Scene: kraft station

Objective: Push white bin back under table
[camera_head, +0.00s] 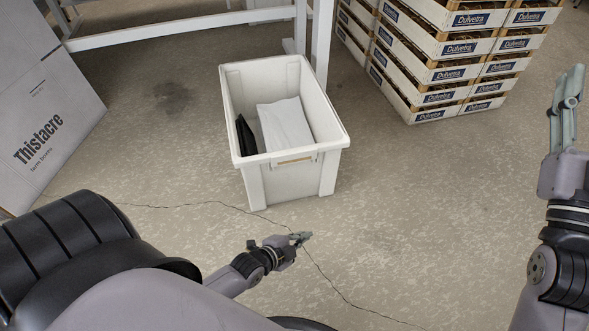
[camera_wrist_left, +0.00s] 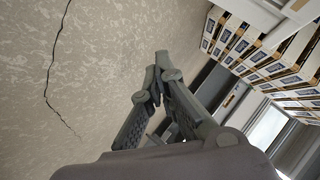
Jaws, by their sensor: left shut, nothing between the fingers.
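The white bin (camera_head: 292,183) stands upright on the floor in the middle of the head view, in front of the white table frame (camera_head: 321,45). It holds a white packet (camera_head: 286,124) and a dark item (camera_head: 245,136). My left gripper (camera_head: 302,237) is low over the floor on the near side of the bin, apart from it. It is shut and empty, and its fingers also show in the left wrist view (camera_wrist_left: 154,80). My right gripper (camera_head: 570,88) is raised at the right edge, well away from the bin; its opening is unclear.
A large Thistacre box (camera_head: 50,125) stands at the left. The floor (camera_head: 420,190) right of the bin is clear, as is the floor under the table frame.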

